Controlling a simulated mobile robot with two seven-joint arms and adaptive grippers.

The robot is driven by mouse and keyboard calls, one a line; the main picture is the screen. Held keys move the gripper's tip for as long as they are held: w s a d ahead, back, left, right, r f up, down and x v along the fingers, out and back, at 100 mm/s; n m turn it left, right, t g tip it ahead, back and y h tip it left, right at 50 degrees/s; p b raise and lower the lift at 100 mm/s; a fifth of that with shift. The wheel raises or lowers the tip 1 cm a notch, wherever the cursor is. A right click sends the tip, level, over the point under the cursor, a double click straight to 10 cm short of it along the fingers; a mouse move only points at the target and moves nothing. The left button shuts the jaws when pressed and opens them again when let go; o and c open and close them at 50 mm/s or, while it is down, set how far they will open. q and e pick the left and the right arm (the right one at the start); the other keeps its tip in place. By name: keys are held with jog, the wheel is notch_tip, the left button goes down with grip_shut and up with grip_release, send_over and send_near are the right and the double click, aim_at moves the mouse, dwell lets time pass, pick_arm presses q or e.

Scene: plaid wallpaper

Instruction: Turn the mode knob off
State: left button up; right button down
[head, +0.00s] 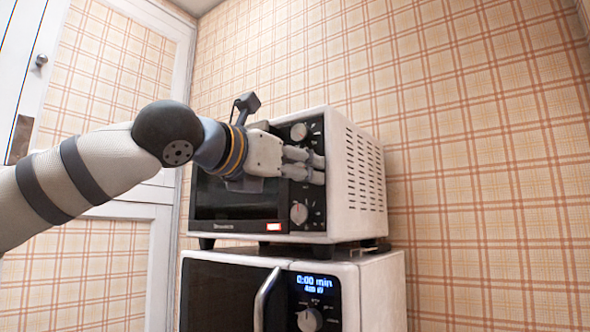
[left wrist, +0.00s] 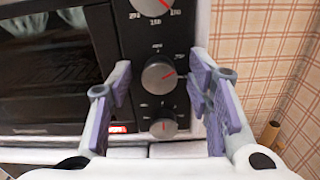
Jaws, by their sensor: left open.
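A white toaster oven (head: 337,222) with a black control panel stands on top of a microwave. Its upper knob (head: 298,131) and lower knob (head: 299,213) show in the head view; my left gripper hides the middle one. In the left wrist view the middle knob (left wrist: 158,74) has a red pointer aimed right and slightly up. The lower knob (left wrist: 163,128) has an upright pointer. My left gripper (head: 318,168) is open at the panel, its fingers on either side of the middle knob. I cannot tell whether they touch it. Labels are too blurred to identify the mode knob.
A red indicator light (head: 273,227) is lit on the oven front. The microwave (head: 372,290) below has a lit display, a knob (head: 310,320) and a handle (head: 265,300). A plaid wall is behind. A white panelled door or cupboard stands at left.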

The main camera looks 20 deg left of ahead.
pick_arm(q)
grip_shut()
jog(key=n, duration=1.1)
jog(key=shift+a+n, duration=0.15)
jog(key=shift+n, duration=0.45)
dwell(0.5)
grip_release()
